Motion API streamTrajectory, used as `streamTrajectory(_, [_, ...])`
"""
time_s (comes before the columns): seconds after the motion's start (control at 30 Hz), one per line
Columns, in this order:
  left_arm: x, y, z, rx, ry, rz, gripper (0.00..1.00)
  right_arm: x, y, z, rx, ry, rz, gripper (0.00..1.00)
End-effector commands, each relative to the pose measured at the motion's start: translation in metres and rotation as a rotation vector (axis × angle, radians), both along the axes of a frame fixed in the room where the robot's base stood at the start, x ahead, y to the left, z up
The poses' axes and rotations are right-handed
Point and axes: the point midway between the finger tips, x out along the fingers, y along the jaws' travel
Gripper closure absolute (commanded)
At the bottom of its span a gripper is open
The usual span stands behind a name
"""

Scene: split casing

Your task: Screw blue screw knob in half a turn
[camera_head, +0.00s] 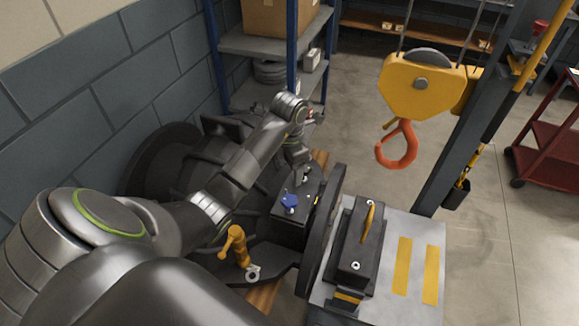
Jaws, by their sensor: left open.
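The blue screw knob (289,201) sits on top of a dark block of the split casing (290,222), near the middle of the picture. My left arm reaches in from the left and over the casing. My left gripper (301,174) is open and points down, just behind the knob and apart from it in the picture. The fingers are small and dark against the casing, so their height above the block is hard to tell. My right gripper is not in view.
An orange-yellow handle (235,245) stands on the casing's near side. To the right, a dark block with a yellow handle (368,222) rests on a grey plate (418,230). A yellow hoist with an orange hook (398,147) hangs behind. Shelves (262,42) stand at the back.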

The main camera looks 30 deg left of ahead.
Motion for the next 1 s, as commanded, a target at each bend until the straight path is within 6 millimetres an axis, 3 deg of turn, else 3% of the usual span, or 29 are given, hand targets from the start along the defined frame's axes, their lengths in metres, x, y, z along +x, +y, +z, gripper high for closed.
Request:
streamTrajectory(0.03, [0.0, 0.0, 0.013, 0.0, 0.0, 0.0, 0.33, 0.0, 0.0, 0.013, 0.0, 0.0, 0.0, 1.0])
streamTrajectory(0.3, [0.0, 0.0, 0.039, 0.0, 0.0, 0.0, 0.33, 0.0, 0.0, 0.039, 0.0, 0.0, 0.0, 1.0])
streamTrajectory(1.0, [0.0, -0.001, 0.041, -0.005, -0.005, -0.002, 0.33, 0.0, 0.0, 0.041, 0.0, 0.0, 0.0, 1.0])
